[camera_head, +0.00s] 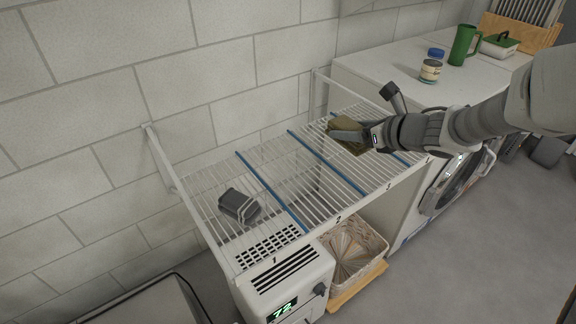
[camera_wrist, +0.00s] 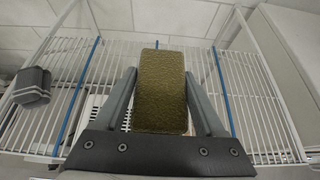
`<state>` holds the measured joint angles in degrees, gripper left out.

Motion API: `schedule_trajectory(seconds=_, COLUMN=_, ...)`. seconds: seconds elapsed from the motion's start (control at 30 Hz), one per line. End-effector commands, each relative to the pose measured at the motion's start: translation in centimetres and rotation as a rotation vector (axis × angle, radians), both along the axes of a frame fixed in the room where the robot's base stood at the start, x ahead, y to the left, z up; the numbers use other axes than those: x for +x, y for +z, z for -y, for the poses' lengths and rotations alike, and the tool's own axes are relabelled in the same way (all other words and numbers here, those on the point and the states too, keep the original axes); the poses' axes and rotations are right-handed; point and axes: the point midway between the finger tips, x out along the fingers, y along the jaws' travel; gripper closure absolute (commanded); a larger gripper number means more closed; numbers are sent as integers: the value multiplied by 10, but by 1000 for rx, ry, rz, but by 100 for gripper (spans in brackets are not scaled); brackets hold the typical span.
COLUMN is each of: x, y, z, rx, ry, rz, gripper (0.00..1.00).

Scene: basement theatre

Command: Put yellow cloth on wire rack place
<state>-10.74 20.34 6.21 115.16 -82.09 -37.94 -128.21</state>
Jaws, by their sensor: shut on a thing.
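The yellow cloth (camera_head: 348,133) is a folded olive-yellow block. My gripper (camera_head: 352,136) is shut on it, over the right part of the white wire rack (camera_head: 285,160). In the wrist view the cloth (camera_wrist: 162,92) stands between the two fingers of my gripper (camera_wrist: 162,95), with the wire rack (camera_wrist: 70,85) behind it. Blue strips divide the rack into sections; the front edge carries numbers, with 1 and 2 readable. I cannot tell whether the cloth touches the wires.
A grey folded item (camera_head: 239,206) lies on the left section of the rack. Below are a white heater (camera_head: 285,285) and a wicker basket (camera_head: 352,250). A white washer top at the right holds a jar (camera_head: 430,71) and a green mug (camera_head: 463,45). The middle section is clear.

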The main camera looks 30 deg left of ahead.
Motion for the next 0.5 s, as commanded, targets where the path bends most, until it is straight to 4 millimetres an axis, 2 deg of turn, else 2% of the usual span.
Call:
schedule_trajectory(seconds=0.17, x=-3, y=-5, z=-7, rx=0, ry=10, rz=-1, gripper=83)
schedule_trajectory(seconds=0.27, x=-11, y=-17, z=-22, rx=0, ry=13, rz=-2, gripper=83)
schedule_trajectory(seconds=0.5, x=-35, y=-53, z=-72, rx=0, ry=12, rz=-4, gripper=83)
